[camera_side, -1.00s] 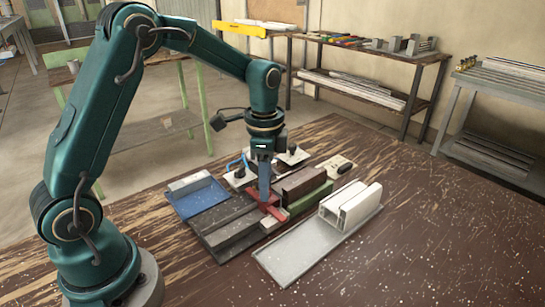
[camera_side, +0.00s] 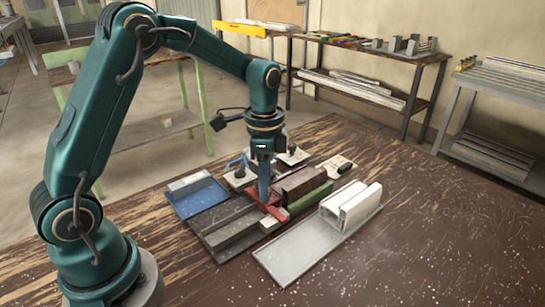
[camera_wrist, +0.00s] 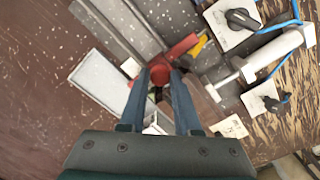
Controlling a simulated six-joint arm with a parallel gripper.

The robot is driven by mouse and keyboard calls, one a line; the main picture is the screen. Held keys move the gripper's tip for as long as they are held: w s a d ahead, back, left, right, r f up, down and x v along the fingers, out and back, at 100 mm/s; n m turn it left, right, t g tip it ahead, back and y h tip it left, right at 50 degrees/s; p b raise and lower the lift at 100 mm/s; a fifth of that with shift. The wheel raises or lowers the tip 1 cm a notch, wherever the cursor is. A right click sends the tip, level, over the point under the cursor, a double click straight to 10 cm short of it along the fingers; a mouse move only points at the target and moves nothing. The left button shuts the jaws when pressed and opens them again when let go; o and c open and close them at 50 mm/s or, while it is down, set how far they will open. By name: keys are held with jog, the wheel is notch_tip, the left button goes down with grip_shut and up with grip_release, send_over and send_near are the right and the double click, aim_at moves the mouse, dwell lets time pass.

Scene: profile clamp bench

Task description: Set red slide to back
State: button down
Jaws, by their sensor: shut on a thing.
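The red slide (camera_side: 268,207) sits on the grey clamp bed (camera_side: 225,225) in the middle of the bench. My gripper (camera_side: 264,196) points down at it, with its blue fingers around the red knob of the slide. In the wrist view my gripper (camera_wrist: 160,88) is shut on the round red knob (camera_wrist: 160,72). A red arm (camera_wrist: 182,46) of the slide reaches up and right from the knob, with a yellow piece beside it. The fingers hide part of the knob and what lies under it.
A brown block (camera_side: 303,183) and a green strip (camera_side: 307,199) stand right of the slide. White profiles (camera_side: 350,204) lie on a grey tray (camera_side: 285,262). A blue tray (camera_side: 185,207) is at left. Black knobs on white plates (camera_wrist: 240,20) sit beside the clamp.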

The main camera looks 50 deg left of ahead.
jog(key=shift+r, duration=0.1)
jog(key=s, duration=1)
jog(key=shift+s, duration=1.15)
jog(key=c, duration=0.6)
grip_release()
jog(key=shift+r, duration=2.5)
